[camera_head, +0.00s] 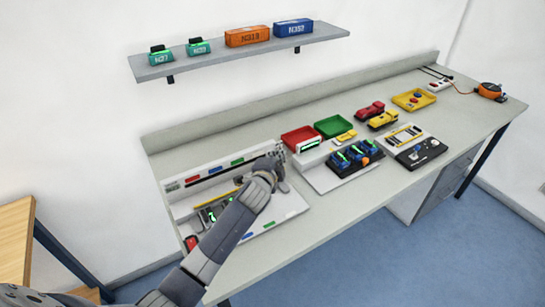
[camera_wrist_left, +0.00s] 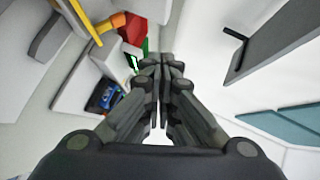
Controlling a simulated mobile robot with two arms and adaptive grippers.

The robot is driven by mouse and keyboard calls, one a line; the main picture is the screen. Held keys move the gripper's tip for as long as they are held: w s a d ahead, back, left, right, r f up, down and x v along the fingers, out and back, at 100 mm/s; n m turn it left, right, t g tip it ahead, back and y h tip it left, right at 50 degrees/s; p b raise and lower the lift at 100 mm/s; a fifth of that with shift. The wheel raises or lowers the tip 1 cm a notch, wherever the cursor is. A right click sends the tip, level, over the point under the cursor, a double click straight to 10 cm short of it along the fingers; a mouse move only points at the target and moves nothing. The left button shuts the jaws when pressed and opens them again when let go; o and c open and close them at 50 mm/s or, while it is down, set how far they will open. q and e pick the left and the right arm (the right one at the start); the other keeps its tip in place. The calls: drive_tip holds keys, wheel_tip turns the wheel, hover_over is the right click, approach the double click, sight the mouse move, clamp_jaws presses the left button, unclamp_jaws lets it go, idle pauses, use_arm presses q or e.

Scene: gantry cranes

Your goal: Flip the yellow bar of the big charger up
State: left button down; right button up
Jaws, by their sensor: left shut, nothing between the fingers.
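The big charger (camera_head: 181,196) is the white unit at the left end of the bench. Its thin yellow bar (camera_head: 217,199) lies low across the front of the dark slots, and green lights show behind it. My left arm crosses in front and hides the bar's right part. My left gripper (camera_head: 279,153) is shut and empty, above the charger's right back end. In the left wrist view its fingertips (camera_wrist_left: 163,62) meet, and a thin yellow strip (camera_wrist_left: 85,22) shows at upper left, apart from the fingers. My right gripper is not in view.
Right of the charger stand a red bin (camera_head: 298,135), a green bin (camera_head: 333,125) and a smaller charger (camera_head: 357,158) with blue packs. A wall shelf (camera_head: 240,57) holds several cases. The bench's front strip is clear.

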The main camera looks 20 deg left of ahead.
use_arm(q)
drive_tip(key=s+r, duration=0.1)
drive_tip(key=s, duration=0.1)
drive_tip(key=s+r, duration=0.1)
drive_tip(key=shift+s+r, duration=0.35)
drive_tip(key=shift+r, duration=0.05)
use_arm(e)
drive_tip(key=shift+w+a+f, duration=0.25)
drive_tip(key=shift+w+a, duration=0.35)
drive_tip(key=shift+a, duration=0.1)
